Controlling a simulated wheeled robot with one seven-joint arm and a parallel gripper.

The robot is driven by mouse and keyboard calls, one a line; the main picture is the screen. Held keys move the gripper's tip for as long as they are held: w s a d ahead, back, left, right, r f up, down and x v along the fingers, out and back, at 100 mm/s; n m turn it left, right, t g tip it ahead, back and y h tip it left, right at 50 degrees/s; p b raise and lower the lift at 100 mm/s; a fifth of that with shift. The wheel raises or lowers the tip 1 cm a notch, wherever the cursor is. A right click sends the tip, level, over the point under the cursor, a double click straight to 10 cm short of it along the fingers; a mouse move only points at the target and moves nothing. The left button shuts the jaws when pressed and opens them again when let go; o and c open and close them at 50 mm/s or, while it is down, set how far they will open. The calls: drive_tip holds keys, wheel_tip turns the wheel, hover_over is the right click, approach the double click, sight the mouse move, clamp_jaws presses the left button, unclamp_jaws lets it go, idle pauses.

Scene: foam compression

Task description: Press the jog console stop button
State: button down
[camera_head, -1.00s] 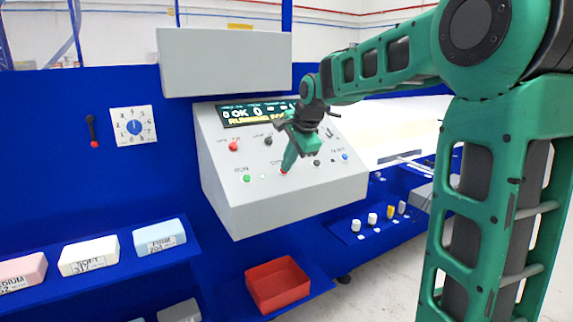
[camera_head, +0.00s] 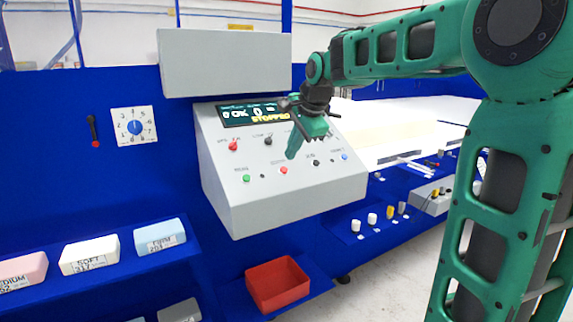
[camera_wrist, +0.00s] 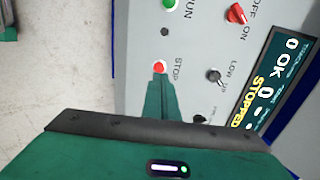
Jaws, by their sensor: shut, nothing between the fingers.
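The jog console (camera_head: 300,200) is a grey sloped box with a screen (camera_head: 250,114) that reads "STOPPED". Its red stop button (camera_head: 283,170) sits low on the panel's middle, and it shows in the wrist view (camera_wrist: 159,67) beside the word STOP. My gripper (camera_head: 291,156) is shut and empty, a little above and to the right of the stop button in the head view. In the wrist view its closed fingers (camera_wrist: 157,80) point at the button's near edge. I see a gap in the head view.
A green run button (camera_head: 246,178) is left of the stop button. A red rotary switch (camera_head: 233,146) and a black knob (camera_head: 268,141) are above. A red bin (camera_head: 277,284) stands below the console. Foam blocks (camera_head: 90,255) lie on the left shelf.

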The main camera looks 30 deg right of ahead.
drive_tip(key=v, duration=0.7)
drive_tip(key=shift+r, duration=0.2)
drive_tip(key=shift+d, duration=0.15)
drive_tip(key=s+d+f+n+g, duration=0.1)
drive_tip(key=s+f+n+g, duration=0.1)
drive_tip(key=s+f, duration=0.6)
drive_tip(key=s+d+f+n+g, duration=0.2)
drive_tip(key=s+f+n, duration=0.3)
drive_tip(key=s+f, duration=0.4)
drive_tip(key=s+d+f+n+g, duration=0.2)
drive_tip(key=s+f, duration=0.6)
drive_tip(key=s, duration=1)
drive_tip(key=shift+f+n, duration=0.15)
drive_tip(key=shift+n, duration=0.75)
drive_tip(key=shift+s+g, duration=0.1)
drive_tip(key=shift+g, duration=0.2)
drive_tip(key=shift+w+f, duration=0.2)
drive_tip(key=shift+w, duration=0.45)
